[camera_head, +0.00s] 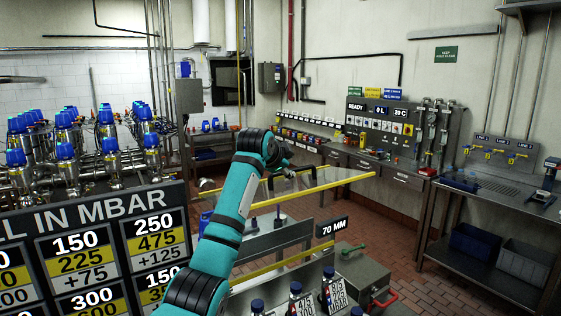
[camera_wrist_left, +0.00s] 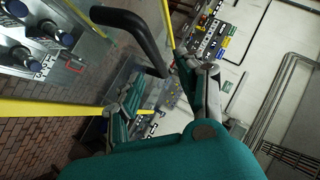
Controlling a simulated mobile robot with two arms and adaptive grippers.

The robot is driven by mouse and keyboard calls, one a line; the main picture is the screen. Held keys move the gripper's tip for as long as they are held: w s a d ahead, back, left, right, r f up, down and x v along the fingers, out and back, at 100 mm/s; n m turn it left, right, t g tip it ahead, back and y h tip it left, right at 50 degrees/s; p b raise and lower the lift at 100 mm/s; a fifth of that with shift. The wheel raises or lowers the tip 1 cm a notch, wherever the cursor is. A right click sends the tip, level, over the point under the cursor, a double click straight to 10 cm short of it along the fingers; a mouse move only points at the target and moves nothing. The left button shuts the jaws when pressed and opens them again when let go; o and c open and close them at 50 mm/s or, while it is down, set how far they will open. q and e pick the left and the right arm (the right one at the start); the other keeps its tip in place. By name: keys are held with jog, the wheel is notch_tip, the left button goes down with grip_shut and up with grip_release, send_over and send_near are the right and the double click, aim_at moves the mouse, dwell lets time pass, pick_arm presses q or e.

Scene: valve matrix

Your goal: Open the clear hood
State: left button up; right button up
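The clear hood (camera_head: 335,181) is a see-through panel with yellow edges, right of my left arm in the head view. A yellow edge (camera_wrist_left: 50,107) also crosses the left wrist view. A bent black handle (camera_wrist_left: 135,30) reaches down in that view, its lower end near the space between my fingers. My left gripper (camera_head: 293,172) is by the hood's upper left part in the head view. Its two fingers stand apart in the left wrist view (camera_wrist_left: 168,92). I cannot tell whether they touch the handle. My right gripper is not in view.
A 70 MM sign (camera_head: 332,228) and a grey box with a red handle (camera_head: 362,272) stand below the hood. Blue-capped valves (camera_head: 65,150) and a pressure board (camera_head: 95,255) are left. A metal bench (camera_head: 490,190) is right, with brick floor (camera_head: 400,240) between.

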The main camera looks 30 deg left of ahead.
pick_arm(q)
jog(key=v, duration=0.5)
jog(key=shift+s+d+r, duration=0.1)
jog(key=shift+s+r, duration=0.15)
jog(key=shift+s, duration=0.1)
jog(key=shift+w, duration=0.1)
